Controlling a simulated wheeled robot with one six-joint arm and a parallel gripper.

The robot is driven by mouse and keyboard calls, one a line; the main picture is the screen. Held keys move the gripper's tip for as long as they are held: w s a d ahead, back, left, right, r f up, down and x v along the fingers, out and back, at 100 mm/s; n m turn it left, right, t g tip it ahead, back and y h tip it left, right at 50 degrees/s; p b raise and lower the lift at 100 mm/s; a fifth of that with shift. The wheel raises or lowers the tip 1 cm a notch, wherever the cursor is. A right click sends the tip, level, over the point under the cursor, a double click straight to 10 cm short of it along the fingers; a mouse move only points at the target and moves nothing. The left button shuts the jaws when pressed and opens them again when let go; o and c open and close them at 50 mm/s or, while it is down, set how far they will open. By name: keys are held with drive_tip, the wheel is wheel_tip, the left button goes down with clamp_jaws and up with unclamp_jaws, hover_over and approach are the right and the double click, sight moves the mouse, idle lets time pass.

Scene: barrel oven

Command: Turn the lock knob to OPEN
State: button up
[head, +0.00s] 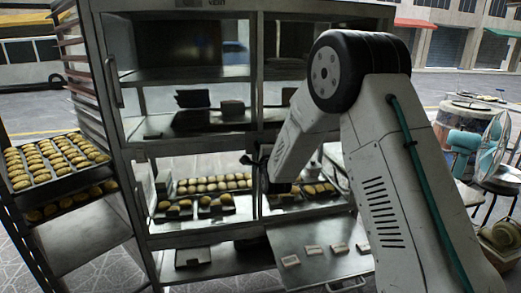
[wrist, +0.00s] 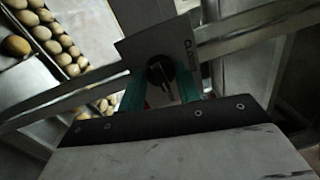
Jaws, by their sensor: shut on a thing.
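In the wrist view, the black round lock knob (wrist: 160,70) sits on a grey plate (wrist: 135,48). Letters beginning "CL" show at the plate's right edge; the rest of the lettering is hard to read. My gripper (wrist: 160,86) has teal fingers on both sides of the knob and is shut on it. The dark body of the gripper hides the area below the knob. In the head view, my gripper (head: 262,165) is at the middle upright of the metal cabinet (head: 200,147), and the knob cannot be made out there.
Trays of buns (head: 215,185) stand on the cabinet's shelves. A rack at the left holds another bun tray (head: 45,160). A low shelf (head: 315,258) with small pale blocks lies below my arm. A teal fan (head: 488,155) stands at the right.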

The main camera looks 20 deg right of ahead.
drive_tip(key=shift+m, duration=0.6)
drive_tip(key=o, duration=1)
drive_tip(key=shift+s, duration=0.15)
drive_tip(key=s, duration=0.7)
drive_tip(key=shift+s+a+f, duration=0.2)
drive_tip(key=shift+s+f, duration=0.1)
drive_tip(key=shift+f, duration=0.1)
